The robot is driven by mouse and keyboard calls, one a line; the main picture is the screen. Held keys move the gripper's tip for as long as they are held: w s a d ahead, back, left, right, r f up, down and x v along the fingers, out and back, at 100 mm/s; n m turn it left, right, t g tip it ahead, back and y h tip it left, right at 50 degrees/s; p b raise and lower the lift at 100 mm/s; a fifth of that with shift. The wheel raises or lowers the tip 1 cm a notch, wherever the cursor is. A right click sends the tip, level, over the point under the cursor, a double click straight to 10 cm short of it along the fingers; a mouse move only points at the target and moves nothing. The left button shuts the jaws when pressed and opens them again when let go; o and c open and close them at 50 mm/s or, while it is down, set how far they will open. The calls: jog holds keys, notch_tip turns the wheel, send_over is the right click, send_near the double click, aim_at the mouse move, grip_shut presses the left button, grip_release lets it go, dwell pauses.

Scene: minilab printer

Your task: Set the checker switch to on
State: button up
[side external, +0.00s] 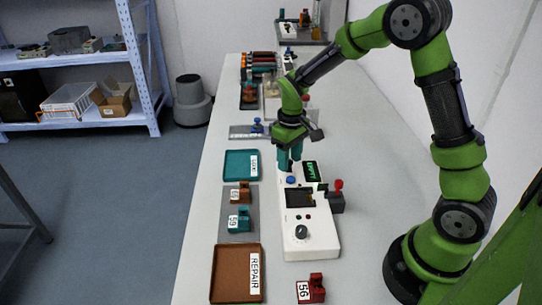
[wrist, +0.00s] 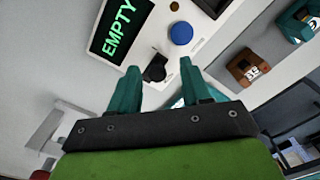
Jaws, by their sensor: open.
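The checker is a white box (side external: 315,243) on the table, with a lit screen (side external: 311,172) reading EMPTY. The screen also shows in the wrist view (wrist: 121,27). A blue button (wrist: 181,33) sits beside it. A small black switch (wrist: 155,68) stands on the white panel, ahead of my fingertips and roughly between them in the wrist view. My gripper (side external: 288,168) is over the far end of the checker, with teal fingers (wrist: 159,64) open and empty. In the side view my gripper hides the switch. I cannot tell its setting or whether a finger touches it.
A black knob (side external: 301,231) and a dark window (side external: 299,197) are on the checker. A red-topped lever (side external: 338,185) stands at its right. Left are a teal tray (side external: 236,164), brown and teal numbered parts, and a brown REPAIR tray (side external: 228,275). A red part (side external: 316,287) lies in front.

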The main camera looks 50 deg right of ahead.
aim_at(290, 162)
notch_tip(290, 162, up, 17)
dwell(0.5)
jog(key=shift+w+d+f, duration=0.1)
jog(key=s+a+r+m+t+y, duration=0.1)
jog(key=s+a+m+t, duration=0.1)
jog(key=s, duration=0.6)
jog(key=s+a+m+t+y, duration=0.1)
jog(key=s+a+m+t, duration=0.1)
jog(key=s+a+t, duration=0.3)
jog(key=s, duration=0.4)
jog(key=shift+a+r, duration=0.3)
jog(key=shift+r, duration=0.05)
